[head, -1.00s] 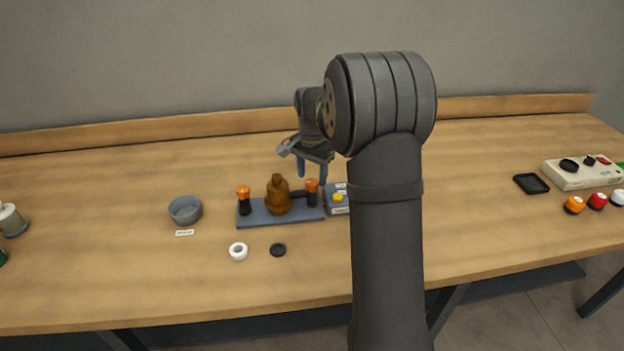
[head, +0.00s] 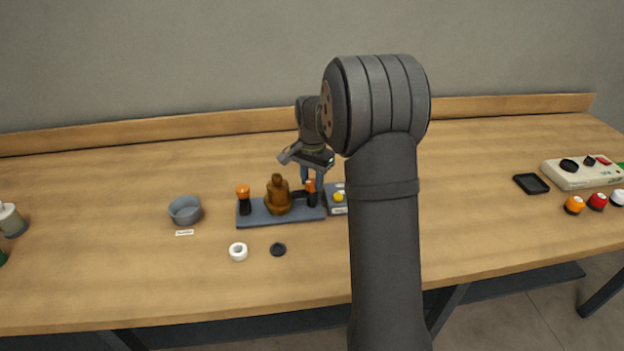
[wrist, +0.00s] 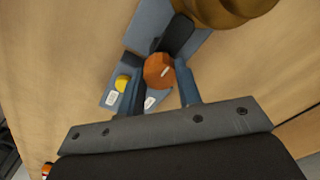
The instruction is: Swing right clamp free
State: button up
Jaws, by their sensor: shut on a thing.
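The right clamp (head: 312,198) is a black post with an orange knob, at the right end of the blue-grey base plate (head: 256,219). The clamp's orange knob also shows in the wrist view (wrist: 158,71), with a black arm reaching toward the brown bottle. My gripper (head: 312,180) is over this clamp, its blue fingers shut on the orange knob from both sides; it also shows in the wrist view (wrist: 160,78). The brown bottle-shaped body (head: 278,197) stands upright on the plate. The left clamp (head: 244,200), also orange-topped, stands at the plate's left end.
A grey box with a yellow button (head: 338,197) adjoins the plate's right end. A grey bowl (head: 185,209), a white ring (head: 238,251) and a black disc (head: 278,249) lie left and in front. A control box (head: 585,172) and a black tray (head: 531,183) are far right.

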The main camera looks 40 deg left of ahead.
jog(key=shift+n, duration=0.3)
jog(key=n, duration=0.8)
jog(key=shift+n, duration=0.3)
jog(key=n, duration=0.4)
jog(key=shift+r, duration=0.1)
jog(key=shift+n, duration=2)
jog(key=o, duration=1)
jog(key=shift+c, duration=0.2)
